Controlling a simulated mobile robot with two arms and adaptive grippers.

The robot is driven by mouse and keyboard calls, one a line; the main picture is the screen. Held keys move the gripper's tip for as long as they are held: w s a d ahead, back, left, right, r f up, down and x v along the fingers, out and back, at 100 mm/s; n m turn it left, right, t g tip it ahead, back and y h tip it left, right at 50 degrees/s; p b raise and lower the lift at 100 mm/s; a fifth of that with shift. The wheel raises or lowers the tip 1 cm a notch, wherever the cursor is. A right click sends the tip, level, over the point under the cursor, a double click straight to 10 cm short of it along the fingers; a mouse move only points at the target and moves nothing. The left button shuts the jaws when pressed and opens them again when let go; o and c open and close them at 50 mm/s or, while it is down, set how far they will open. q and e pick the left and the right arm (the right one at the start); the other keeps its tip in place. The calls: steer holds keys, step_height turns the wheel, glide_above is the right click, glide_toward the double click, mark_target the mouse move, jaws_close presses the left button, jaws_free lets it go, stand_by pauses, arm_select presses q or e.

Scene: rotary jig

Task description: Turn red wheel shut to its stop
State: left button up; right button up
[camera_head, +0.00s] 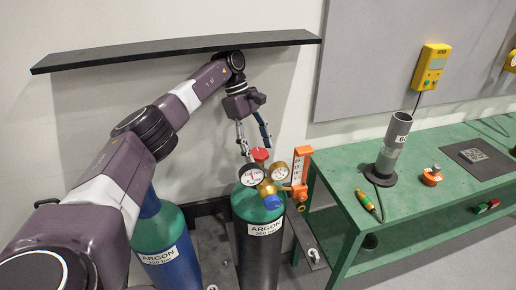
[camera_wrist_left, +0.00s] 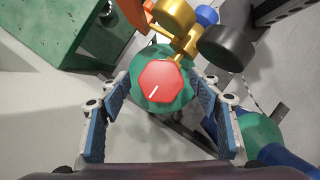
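The red wheel (camera_head: 260,155) sits on top of the green-shouldered argon cylinder (camera_head: 257,236). In the left wrist view the wheel (camera_wrist_left: 160,82) is a red faceted knob with a white line mark pointing down and left. My left gripper (camera_head: 256,150) is above the wheel, pointing down. In the left wrist view its blue-padded fingers (camera_wrist_left: 161,92) are spread, one on each side of the wheel, with a gap on both sides. It holds nothing. My right gripper is in neither view.
Brass regulator gauges (camera_head: 265,177) and an orange flow meter (camera_head: 298,171) stand close beside the wheel. A second, blue argon cylinder (camera_head: 172,262) is to the left. A green bench (camera_head: 335,180) is on the right. A dark shelf (camera_head: 175,48) hangs behind my arm.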

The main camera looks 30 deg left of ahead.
arm_select(q)
steer(key=shift+f+n, duration=0.1)
steer(key=shift+n, duration=0.2)
